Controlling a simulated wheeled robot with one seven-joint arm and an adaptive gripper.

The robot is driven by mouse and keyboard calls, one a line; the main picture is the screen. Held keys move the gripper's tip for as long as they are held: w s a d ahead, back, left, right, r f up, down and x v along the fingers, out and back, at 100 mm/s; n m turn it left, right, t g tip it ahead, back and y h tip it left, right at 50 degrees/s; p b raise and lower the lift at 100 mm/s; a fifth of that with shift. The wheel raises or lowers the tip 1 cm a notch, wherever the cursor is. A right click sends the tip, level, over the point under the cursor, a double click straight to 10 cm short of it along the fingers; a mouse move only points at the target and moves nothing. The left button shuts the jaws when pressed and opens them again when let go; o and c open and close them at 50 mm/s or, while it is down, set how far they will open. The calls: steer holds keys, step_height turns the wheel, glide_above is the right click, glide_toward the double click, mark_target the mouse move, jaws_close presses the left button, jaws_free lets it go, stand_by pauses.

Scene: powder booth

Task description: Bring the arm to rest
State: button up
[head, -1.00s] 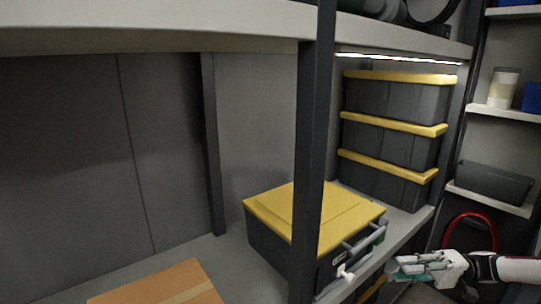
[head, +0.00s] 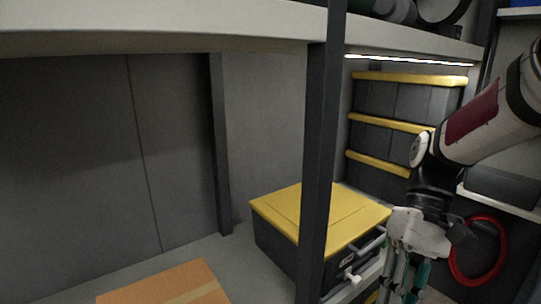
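My arm comes in from the right edge of the head view, with its wrist bent so that my gripper (head: 402,278) hangs downward. The gripper is right of the yellow-lidded dark case (head: 330,215) on the shelf, in front of the shelf's edge. Its fingers run down to the bottom of the picture. The fingertips are hard to make out, so I cannot tell how far apart they are. I see nothing clearly held in it. The arm covers part of the right-hand shelves and the stacked bins.
A dark upright post (head: 319,150) stands in front of the case. A cardboard box (head: 165,284) lies at lower left on the shelf. Dark bins with yellow lids (head: 405,98) are stacked at the back. A red hose loop (head: 478,272) hangs at right, close to my gripper.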

steer(key=s+r+m+t+h, duration=0.1)
steer(key=s+r+t+h, duration=0.15)
steer(key=s, duration=0.55)
steer(key=s+r+t+h, duration=0.15)
steer(key=s+t, duration=0.25)
steer(key=s, duration=0.4)
step_height(320, 180, up, 39)
steer(key=t+p, duration=0.3)
steer(key=p, duration=3.5)
steer(key=shift+d+t, duration=0.25)
steer(key=shift+t, duration=0.1)
steer(key=shift+f, duration=0.1)
